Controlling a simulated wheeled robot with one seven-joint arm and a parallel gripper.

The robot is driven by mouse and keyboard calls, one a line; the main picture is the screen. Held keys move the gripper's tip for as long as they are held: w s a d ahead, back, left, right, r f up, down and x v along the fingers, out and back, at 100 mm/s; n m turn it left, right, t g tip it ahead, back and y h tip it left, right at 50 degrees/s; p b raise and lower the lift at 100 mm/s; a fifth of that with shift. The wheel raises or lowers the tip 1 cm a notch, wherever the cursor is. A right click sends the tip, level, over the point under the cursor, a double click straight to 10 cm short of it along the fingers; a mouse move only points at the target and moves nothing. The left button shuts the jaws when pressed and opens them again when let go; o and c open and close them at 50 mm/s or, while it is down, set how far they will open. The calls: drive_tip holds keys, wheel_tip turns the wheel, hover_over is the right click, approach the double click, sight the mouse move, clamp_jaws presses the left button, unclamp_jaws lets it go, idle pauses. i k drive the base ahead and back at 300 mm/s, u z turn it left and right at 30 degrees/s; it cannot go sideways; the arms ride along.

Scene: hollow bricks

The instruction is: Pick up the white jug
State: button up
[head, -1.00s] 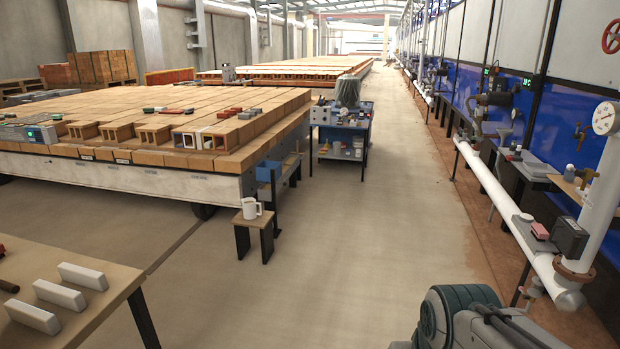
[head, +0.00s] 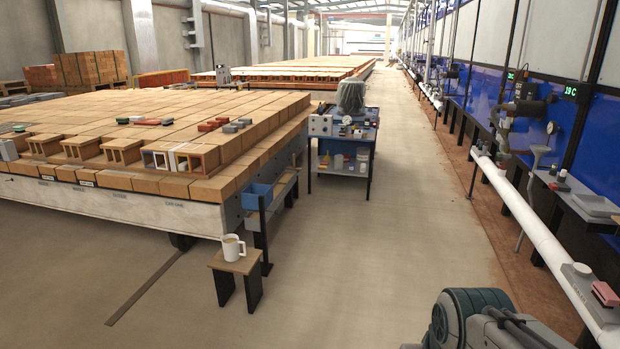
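The white jug (head: 233,247) stands upright on a small wooden stool (head: 234,265) with dark legs, left of the middle in the head view. Its handle points to the right, and its inside looks brownish at the top. Part of my arm shows at the bottom right, well apart from the jug. My gripper is not in view.
A long kiln car stacked with hollow bricks (head: 205,158) stands behind and left of the stool. A blue cart (head: 342,150) stands beyond it. A white pipe (head: 540,235) runs along the right. The concrete floor (head: 370,260) between is clear.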

sight(235, 248)
drive_tip(key=u, duration=0.2)
drive_tip(key=i, duration=1.6)
drive_tip(key=u, duration=1.05)
drive_tip(key=i, duration=1.85)
drive_tip(key=u, duration=0.65)
